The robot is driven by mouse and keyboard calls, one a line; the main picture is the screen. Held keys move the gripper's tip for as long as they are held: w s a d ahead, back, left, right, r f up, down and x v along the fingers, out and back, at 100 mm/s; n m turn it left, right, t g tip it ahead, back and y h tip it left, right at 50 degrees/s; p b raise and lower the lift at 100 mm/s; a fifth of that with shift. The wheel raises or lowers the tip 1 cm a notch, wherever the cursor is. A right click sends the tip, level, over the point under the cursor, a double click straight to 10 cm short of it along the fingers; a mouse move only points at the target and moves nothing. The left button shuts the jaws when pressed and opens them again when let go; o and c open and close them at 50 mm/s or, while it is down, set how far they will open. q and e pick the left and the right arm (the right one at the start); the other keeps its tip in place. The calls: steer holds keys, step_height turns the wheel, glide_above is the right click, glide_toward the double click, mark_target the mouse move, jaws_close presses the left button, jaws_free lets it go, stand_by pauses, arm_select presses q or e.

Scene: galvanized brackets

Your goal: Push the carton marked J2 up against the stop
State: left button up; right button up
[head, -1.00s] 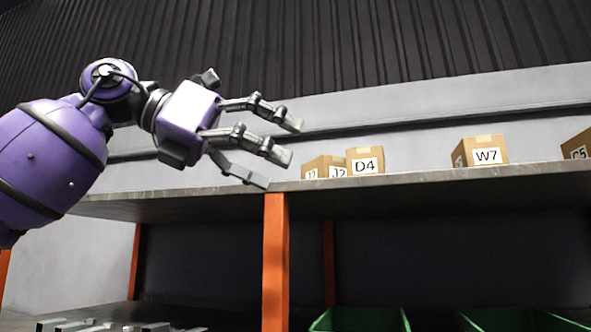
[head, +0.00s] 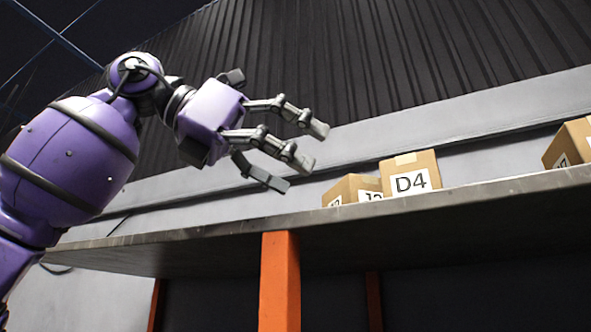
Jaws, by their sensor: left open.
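The carton marked J2 (head: 352,184) is a brown box on the upper shelf in the head view. It is partly hidden behind the D4 carton to its right, which covers part of its label. My left gripper (head: 301,156) is open and empty. In the picture it is up and to the left of the J2 carton, with its fingers pointing right and slightly down, apart from the carton. I cannot make out a stop. My right gripper is not in view.
The carton marked D4 (head: 411,172) stands in front of and right of J2. Another carton (head: 570,145) is at the right edge. The shelf (head: 470,203) rests on an orange post (head: 280,285). Bare shelf lies between D4 and the right carton.

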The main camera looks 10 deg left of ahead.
mark_target(334, 193)
arm_select(q)
steer(key=x, duration=0.8)
steer(key=shift+w+f, duration=0.1)
steer(key=shift+w, duration=0.15)
steer(key=c, duration=1.4)
steer(key=shift+s, duration=0.1)
